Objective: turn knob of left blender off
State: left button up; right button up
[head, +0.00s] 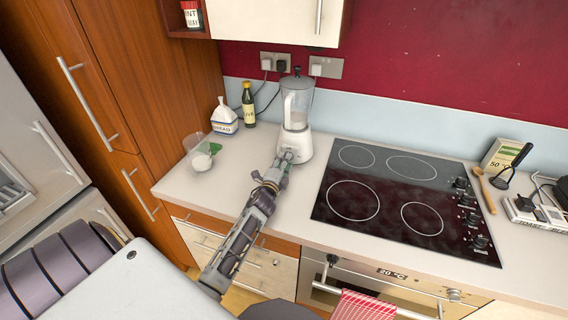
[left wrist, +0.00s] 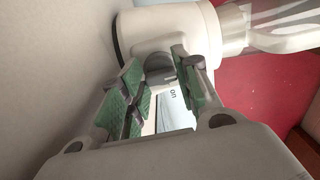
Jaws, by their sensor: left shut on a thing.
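One white blender (head: 296,142) with a clear jar stands on the counter against the back wall; its white base (left wrist: 172,32) fills the upper part of the left wrist view. My left gripper (head: 284,158) reaches the front of the base. In the left wrist view, its green-padded fingers (left wrist: 161,80) are shut on the dark grey round knob (left wrist: 160,66), one finger at each side. The word "on" shows beside the knob. The knob's exact angle is hard to tell, as the fingers partly cover it. My right gripper is in neither view.
A black cooktop (head: 395,200) lies just right of the blender. Wall sockets (head: 326,67) with cables are behind. The counter front left of the arm is clear.

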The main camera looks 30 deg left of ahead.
pick_arm(q)
jog(key=o, duration=1)
jog(key=shift+v, duration=6)
jog(key=shift+s+f, duration=0.1)
jog(key=shift+f, duration=0.05)
